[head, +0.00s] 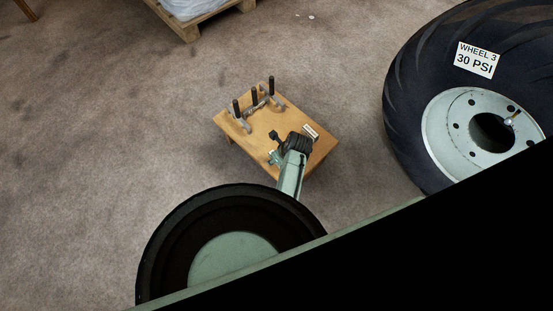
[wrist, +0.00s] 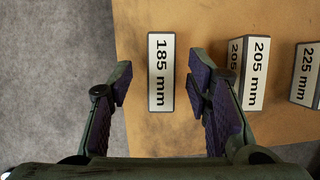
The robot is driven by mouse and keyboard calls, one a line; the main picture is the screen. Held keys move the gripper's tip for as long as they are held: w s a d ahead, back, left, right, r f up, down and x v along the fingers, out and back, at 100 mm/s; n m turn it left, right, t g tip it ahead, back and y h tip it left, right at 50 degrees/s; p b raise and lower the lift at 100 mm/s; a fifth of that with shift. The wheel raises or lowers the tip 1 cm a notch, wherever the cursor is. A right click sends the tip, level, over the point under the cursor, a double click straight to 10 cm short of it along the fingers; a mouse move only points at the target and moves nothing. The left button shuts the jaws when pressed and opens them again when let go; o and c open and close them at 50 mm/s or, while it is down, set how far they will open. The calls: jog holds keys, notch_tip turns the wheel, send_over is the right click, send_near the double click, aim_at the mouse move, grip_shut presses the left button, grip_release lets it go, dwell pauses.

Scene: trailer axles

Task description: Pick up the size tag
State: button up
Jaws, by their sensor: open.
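Three white block-shaped size tags with dark edges lie on the wooden table in the wrist view. The 185 mm tag (wrist: 161,72) lies between and ahead of my fingertips, near the table's left edge. The 205 mm tag (wrist: 255,72) is right of my right finger, which partly covers its side. The 225 mm tag (wrist: 306,75) is cut by the right picture edge. My gripper (wrist: 159,84) is open and empty, its fingers apart on either side of the 185 mm tag's lower half. In the head view, one pale tag (head: 310,132) shows beside my gripper.
The small wooden table (head: 239,106) also holds metal tools with black upright handles (head: 254,96). A large tyre marked WHEEL 3, 30 PSI (head: 400,125) stands at right. A pallet (head: 190,28) is at the top. Carpet (head: 110,110) left of the table is clear.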

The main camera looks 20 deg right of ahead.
jog(key=shift+x, duration=0.8)
jog(key=shift+c, duration=0.2)
grip_shut()
